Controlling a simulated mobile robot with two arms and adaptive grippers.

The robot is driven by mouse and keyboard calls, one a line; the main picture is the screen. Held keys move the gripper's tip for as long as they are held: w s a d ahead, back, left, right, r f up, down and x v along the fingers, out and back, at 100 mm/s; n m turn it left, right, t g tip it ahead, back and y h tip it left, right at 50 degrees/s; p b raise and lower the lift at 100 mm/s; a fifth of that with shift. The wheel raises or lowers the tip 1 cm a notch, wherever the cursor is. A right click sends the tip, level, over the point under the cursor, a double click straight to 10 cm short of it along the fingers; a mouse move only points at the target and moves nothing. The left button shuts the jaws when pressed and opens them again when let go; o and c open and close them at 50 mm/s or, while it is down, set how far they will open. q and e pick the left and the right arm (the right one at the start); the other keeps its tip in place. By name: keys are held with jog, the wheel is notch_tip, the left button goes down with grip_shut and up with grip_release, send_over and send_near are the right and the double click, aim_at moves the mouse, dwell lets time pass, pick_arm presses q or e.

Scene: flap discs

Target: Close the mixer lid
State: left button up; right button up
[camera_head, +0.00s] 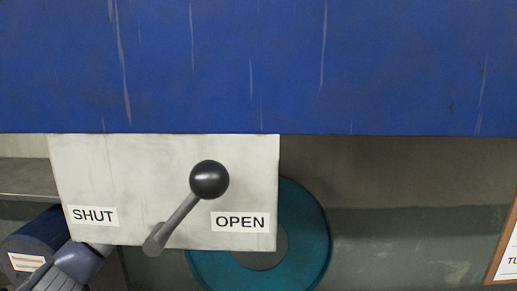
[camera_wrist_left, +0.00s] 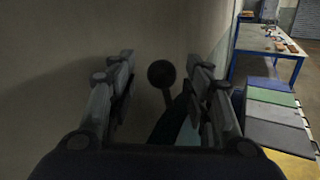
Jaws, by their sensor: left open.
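The lever has a black ball knob (camera_head: 209,180) on a grey rod (camera_head: 178,219). It stands in front of a pale panel (camera_head: 120,170) with a SHUT label (camera_head: 93,215) at left and an OPEN label (camera_head: 240,222) at right. The rod leans up and right, its knob above the OPEN label's left end. In the left wrist view the knob (camera_wrist_left: 160,73) shows between the two fingers of my left gripper (camera_wrist_left: 163,70), which is open; no contact is visible. In the head view only part of my left arm shows at lower left. No lid can be made out.
A large scuffed blue surface (camera_head: 250,65) spans the top above the panel. A teal disc (camera_head: 312,240) is partly hidden behind the panel. A framed notice (camera_head: 506,250) is at the right edge. The left wrist view shows a blue-legged table (camera_wrist_left: 265,45) farther off.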

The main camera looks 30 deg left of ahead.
jog(key=shift+w+a+r, duration=0.1)
jog(key=shift+a+r, duration=0.15)
jog(key=shift+a, duration=0.3)
jog(key=shift+w+a+r, duration=0.1)
jog(key=shift+a+r, duration=0.15)
jog(key=shift+a, duration=0.25)
